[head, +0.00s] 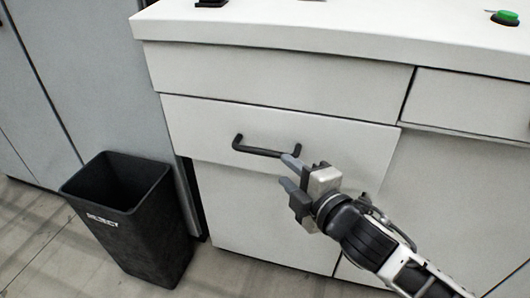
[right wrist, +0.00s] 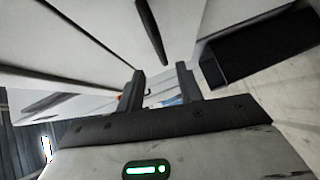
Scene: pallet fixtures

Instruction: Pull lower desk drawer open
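The lower desk drawer (head: 290,138) is a white front with a black bar handle (head: 268,150) across its middle. Its front appears to stand out a little from the cabinet below. My right gripper (head: 287,171) is at the right end of the handle, with its fingers pointing up and left and apart from each other. In the right wrist view the two fingers (right wrist: 160,82) are spread with nothing between them, and the handle (right wrist: 152,30) lies beyond their tips. Whether a finger touches the handle cannot be told. My left gripper is not in view.
A black bin (head: 130,212) marked REJECT stands on the floor left of the desk; it also shows in the right wrist view (right wrist: 262,48). Grey cabinets (head: 85,75) stand at left.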

